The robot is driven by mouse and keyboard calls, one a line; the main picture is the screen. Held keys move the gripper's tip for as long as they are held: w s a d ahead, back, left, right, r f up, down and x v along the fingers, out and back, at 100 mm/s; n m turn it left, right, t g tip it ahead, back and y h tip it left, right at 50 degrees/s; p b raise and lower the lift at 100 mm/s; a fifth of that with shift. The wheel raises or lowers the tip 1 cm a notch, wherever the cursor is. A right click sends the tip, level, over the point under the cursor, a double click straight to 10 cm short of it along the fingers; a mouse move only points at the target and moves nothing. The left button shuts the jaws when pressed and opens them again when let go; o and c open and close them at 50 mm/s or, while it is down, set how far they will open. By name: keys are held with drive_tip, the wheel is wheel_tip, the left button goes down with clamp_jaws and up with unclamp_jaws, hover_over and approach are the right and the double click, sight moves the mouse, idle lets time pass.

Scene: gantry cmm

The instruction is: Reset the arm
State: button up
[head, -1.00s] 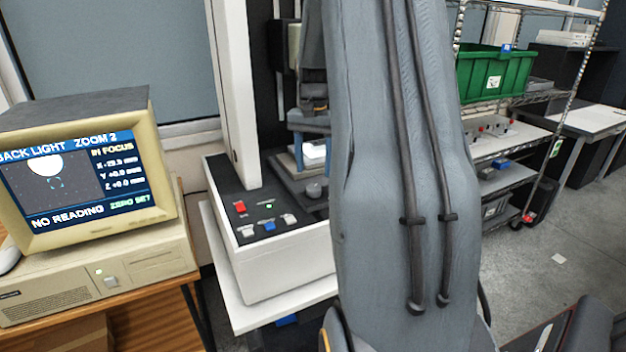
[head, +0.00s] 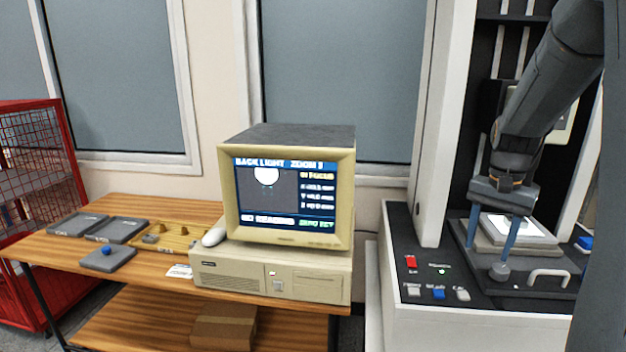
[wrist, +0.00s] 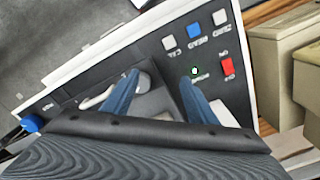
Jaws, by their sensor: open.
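My gripper (head: 489,249) is open and empty, with its two blue fingers pointing down over the measuring machine (head: 480,325) at the right of the head view. The fingers are in front of the stage, which bears a bright white plate (head: 505,228). In the wrist view, the gripper (wrist: 160,76) has its fingers spread above the machine's black top. A curved handle (wrist: 98,98) shows beside the left finger. Whether the fingertips touch the machine is unclear. My arm hides part of the machine's right side.
The machine's panel has a red button (head: 411,262) and a blue button (head: 439,294). A beige monitor (head: 287,236) stands on a computer on the wooden desk (head: 110,215). Grey trays (head: 78,223) lie at the desk's left. A red cage (head: 33,200) stands at far left.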

drive_tip(key=s+a+f+n, duration=0.2)
drive_tip(key=s+a, duration=0.3)
drive_tip(key=a, duration=0.3)
drive_tip(key=s+a+f+n, duration=0.3)
drive_tip(key=s+a+n, duration=0.1)
drive_tip(key=a, duration=0.5)
drive_tip(key=s+a+f+n+t, duration=0.1)
drive_tip(key=s+a+f+n, duration=0.1)
drive_tip(key=s+a, duration=0.4)
drive_tip(key=a+n, duration=0.1)
drive_tip(key=a, duration=0.2)
drive_tip(key=shift+f+n, duration=0.15)
drive_tip(key=shift+n, duration=0.25)
drive_tip(key=shift+w, duration=0.1)
drive_tip(key=shift+c, duration=0.3)
